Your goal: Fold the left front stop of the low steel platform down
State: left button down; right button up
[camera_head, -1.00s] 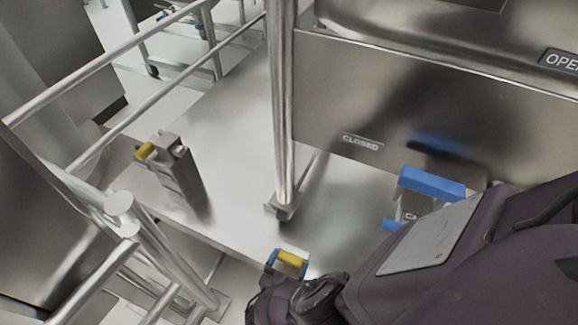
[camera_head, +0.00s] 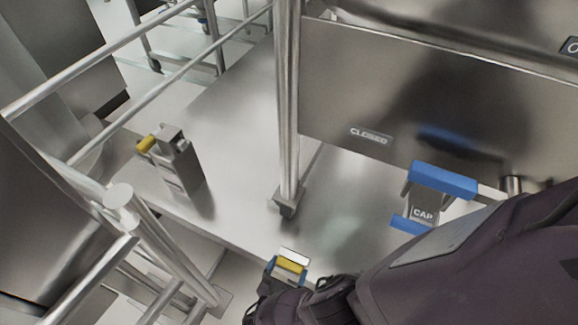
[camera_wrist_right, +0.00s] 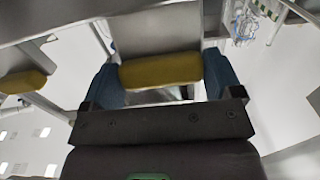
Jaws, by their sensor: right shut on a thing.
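The low steel platform (camera_head: 235,125) lies below me, its front edge running from the left toward the bottom middle. One grey stop with a yellow grip (camera_head: 178,165) stands upright on its left part. A second stop's yellow grip (camera_head: 290,266) is at the front edge, bottom middle, with a pale plate just behind it. My right gripper (camera_head: 287,269) is shut on this second grip. In the right wrist view the yellow grip (camera_wrist_right: 160,70) lies between the blue fingers of the right gripper (camera_wrist_right: 162,76). My arm hides the stop's lower part. My left gripper is not in view.
A steel post (camera_head: 287,100) stands on the platform behind the held grip. Railings (camera_head: 165,235) stand at the left.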

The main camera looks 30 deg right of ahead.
jog(key=shift+s+a+f+b, duration=0.4)
jog(key=shift+s+a+f, duration=0.05)
jog(key=shift+a+f, duration=0.25)
jog(key=shift+w, duration=0.1)
